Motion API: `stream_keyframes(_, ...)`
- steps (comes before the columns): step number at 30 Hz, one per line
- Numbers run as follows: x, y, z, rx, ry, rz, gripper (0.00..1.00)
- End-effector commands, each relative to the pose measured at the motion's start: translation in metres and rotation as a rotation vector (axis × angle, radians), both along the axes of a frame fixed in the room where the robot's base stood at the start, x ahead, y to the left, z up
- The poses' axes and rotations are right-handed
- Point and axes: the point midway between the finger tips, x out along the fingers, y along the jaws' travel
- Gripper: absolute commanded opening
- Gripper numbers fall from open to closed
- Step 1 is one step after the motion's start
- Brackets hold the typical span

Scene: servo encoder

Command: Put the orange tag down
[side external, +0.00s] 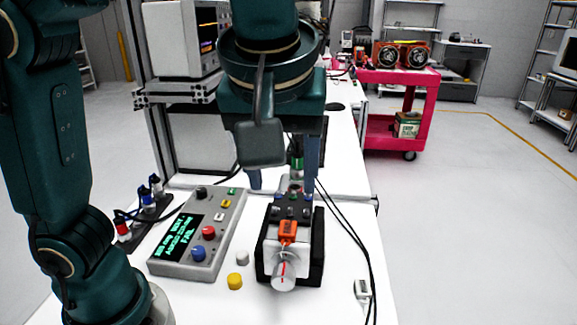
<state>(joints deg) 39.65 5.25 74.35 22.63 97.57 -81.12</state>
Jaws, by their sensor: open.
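The orange tag (287,231) sits at the front of a black and white boxy fixture (316,258) on the white bench. A clear round disc with a red mark (284,273) is just in front of and below the tag. My gripper (283,187) is open, with its two blue-grey fingers spread apart and pointing down. In the picture they are above and behind the tag, apart from it. Nothing shows between the fingertips in their grip. Small knobs and connectors (292,205) on the fixture's back part lie below the fingers.
A grey tester (185,258) with a green-text screen reading FAIL and coloured buttons stands left of the fixture. A yellow cap (235,281) and a grey cap (242,257) lie between them. Black cables (350,240) run along the right. Bare bench (335,305) shows at the front right.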

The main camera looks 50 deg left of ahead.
Motion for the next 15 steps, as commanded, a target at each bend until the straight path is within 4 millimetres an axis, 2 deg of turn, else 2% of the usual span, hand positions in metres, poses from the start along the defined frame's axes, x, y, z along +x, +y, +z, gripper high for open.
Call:
stream_keyframes(4, -0.002, 0.002, 0.003, -0.003, 0.005, -0.017, 0.61)
stream_keyframes(8, -0.006, 0.018, -0.002, -0.017, 0.030, -0.112, 0.61)
stream_keyframes(15, -0.028, 0.056, -0.031, -0.053, 0.035, -0.436, 0.61)
